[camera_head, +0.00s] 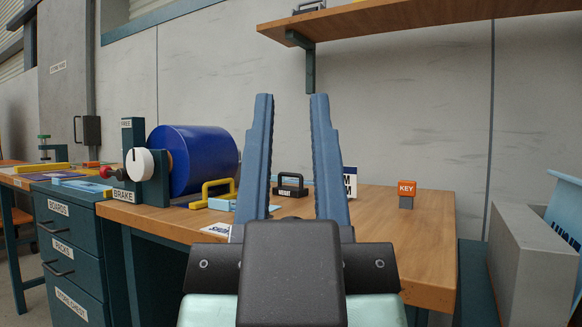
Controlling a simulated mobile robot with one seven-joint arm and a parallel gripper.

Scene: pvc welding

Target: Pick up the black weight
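The black weight (290,190) sits on the wooden workbench, seen between my two fingers. It has a black handle on top and a light label on its front. My gripper (291,97) is open, with its two blue fingers pointing up and away and nothing between them. The weight appears beyond the fingers, apart from them.
A blue drum (200,158) with a brake stands at the left of the workbench (400,240). A yellow handle (212,193) is left of my fingers. An orange KEY block (407,188) stands at right. A shelf (400,25) hangs above. A grey bin (535,265) is far right.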

